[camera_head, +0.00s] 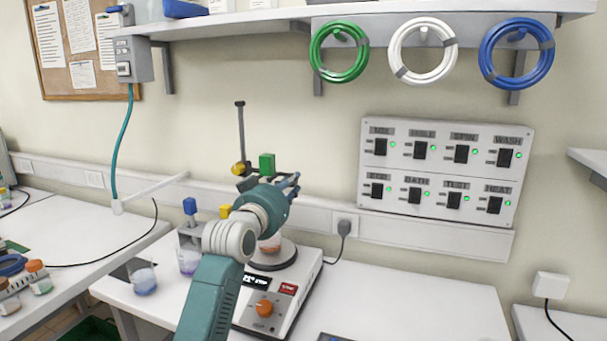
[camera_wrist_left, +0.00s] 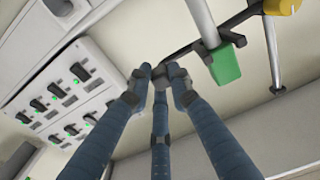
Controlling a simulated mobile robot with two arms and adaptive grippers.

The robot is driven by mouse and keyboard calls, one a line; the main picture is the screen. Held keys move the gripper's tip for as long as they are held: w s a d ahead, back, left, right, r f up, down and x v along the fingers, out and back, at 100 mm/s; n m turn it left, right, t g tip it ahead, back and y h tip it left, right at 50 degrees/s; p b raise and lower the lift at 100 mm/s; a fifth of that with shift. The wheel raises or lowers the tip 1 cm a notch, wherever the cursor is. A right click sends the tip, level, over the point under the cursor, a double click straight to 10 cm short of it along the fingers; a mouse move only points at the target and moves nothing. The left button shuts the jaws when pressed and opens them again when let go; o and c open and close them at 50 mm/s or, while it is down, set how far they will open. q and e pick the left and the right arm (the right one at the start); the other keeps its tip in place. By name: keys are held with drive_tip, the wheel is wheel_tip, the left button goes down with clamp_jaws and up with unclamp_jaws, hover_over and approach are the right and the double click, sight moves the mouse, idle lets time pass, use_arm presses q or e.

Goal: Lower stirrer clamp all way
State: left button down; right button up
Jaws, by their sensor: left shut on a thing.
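The stirrer clamp is a dark bar that shows in the left wrist view (camera_wrist_left: 232,22). It carries a green block (camera_head: 267,163) and a yellow knob (camera_head: 240,168), and sits on an upright dark rod (camera_head: 240,125). My left gripper (camera_head: 290,183) is at the clamp's outer end, below and right of the green block. In the left wrist view its fingers (camera_wrist_left: 160,76) are closed around the bar's dark end. My wrist hides part of the clamp in the head view. The stirrer base (camera_head: 264,308), with its orange knob, is below the arm. My right gripper is out of view.
An orange-liquid beaker (camera_head: 270,243) stands on the round plate (camera_head: 274,258), partly behind my wrist. A blue-capped bottle (camera_head: 189,208) and a beaker (camera_head: 143,277) are to the left. The switch panel (camera_head: 445,125) is on the wall. The bench (camera_head: 420,305) is mostly clear at right.

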use_arm(q)
wheel_tip(320, 180, down, 8)
drive_tip(key=b, duration=0.2)
drive_tip(key=shift+a+r, duration=0.15)
drive_tip(key=c, duration=1.6)
unclamp_jaws()
drive_tip(key=shift+c, duration=0.2)
drive_tip(key=shift+w+a, duration=0.1)
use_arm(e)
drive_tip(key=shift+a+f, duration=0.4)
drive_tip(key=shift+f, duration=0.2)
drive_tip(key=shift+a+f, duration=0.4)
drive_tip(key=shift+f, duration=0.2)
use_arm(q)
drive_tip(key=shift+r, duration=0.1)
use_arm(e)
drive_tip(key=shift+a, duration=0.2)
use_arm(q)
drive_tip(key=v, duration=1.2)
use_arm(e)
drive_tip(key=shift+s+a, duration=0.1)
